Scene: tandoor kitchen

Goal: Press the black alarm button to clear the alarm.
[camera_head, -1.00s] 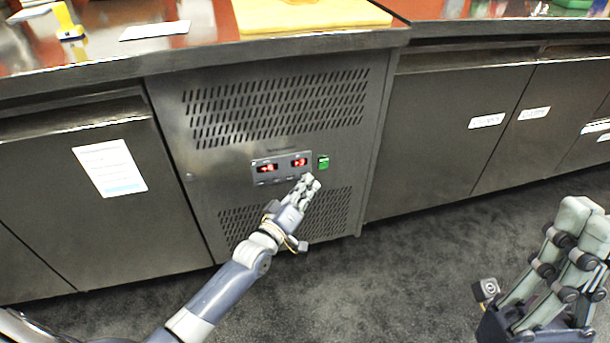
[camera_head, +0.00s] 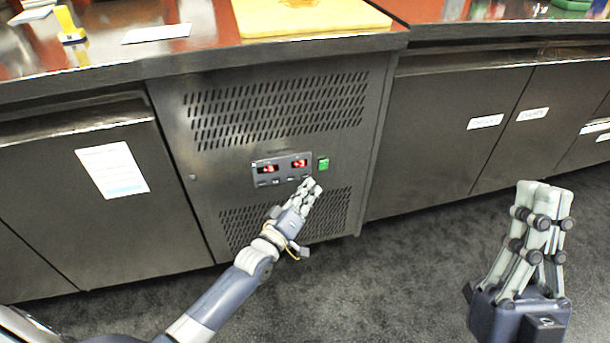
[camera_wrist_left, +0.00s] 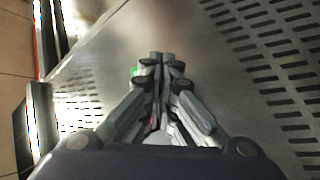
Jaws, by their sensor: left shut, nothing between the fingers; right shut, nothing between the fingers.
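The control panel (camera_head: 281,169) with two red digital readouts is set in the vented metal cabinet front. A row of small dark buttons runs along its lower edge; which one is the black alarm button is too small to tell. My left gripper (camera_head: 314,184) is shut and empty, its fingertips just below the panel's lower right corner. In the left wrist view its shut fingers (camera_wrist_left: 160,62) point at the metal front and hide most of the panel. Whether they touch the front I cannot tell. My right gripper (camera_head: 545,188) is shut and empty, upright above the floor at the right.
A lit green switch (camera_head: 323,164) sits just right of the panel; a bit of green also shows in the left wrist view (camera_wrist_left: 134,71). The counter (camera_head: 220,52) overhangs above, with a yellow board (camera_head: 310,16) on it. The dark floor (camera_head: 400,270) is clear.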

